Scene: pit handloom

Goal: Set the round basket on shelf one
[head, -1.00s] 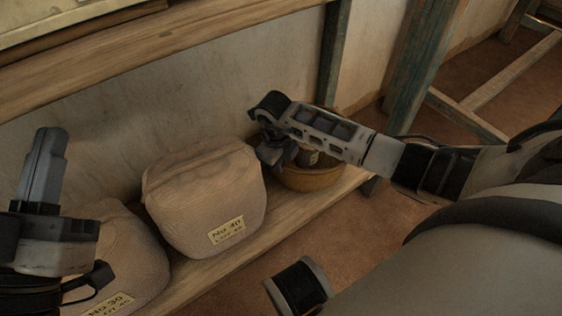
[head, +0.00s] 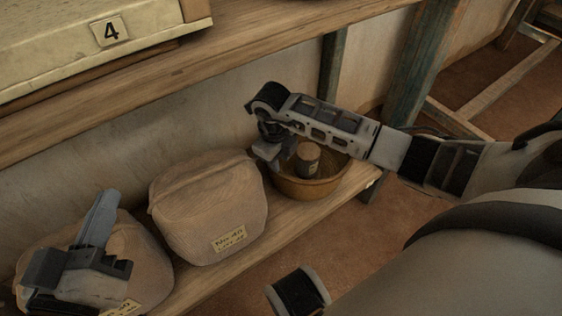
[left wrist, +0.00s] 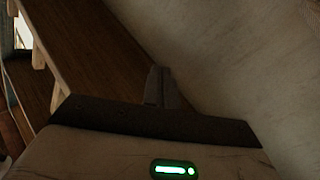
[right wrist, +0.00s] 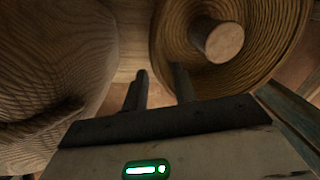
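The round basket (head: 308,190) is a coiled tan bowl at the right end of the lower wooden shelf (head: 235,250). A small cylinder (head: 307,158) stands inside it; the basket also shows in the right wrist view (right wrist: 272,62). My right gripper (head: 268,160) is over the basket's left rim. In the right wrist view its fingers (right wrist: 160,78) are apart, one outside the rim and one overlapping the inside; contact cannot be told. My left gripper (head: 104,205) is in front of the left sack, its fingers (left wrist: 157,72) together and empty.
Two stuffed sacks, one in the middle (head: 205,205) and one at left (head: 145,265), fill the shelf left of the basket. A higher plank (head: 200,60) carries a box labelled 4 (head: 60,45). A wooden post (head: 420,70) stands behind at right.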

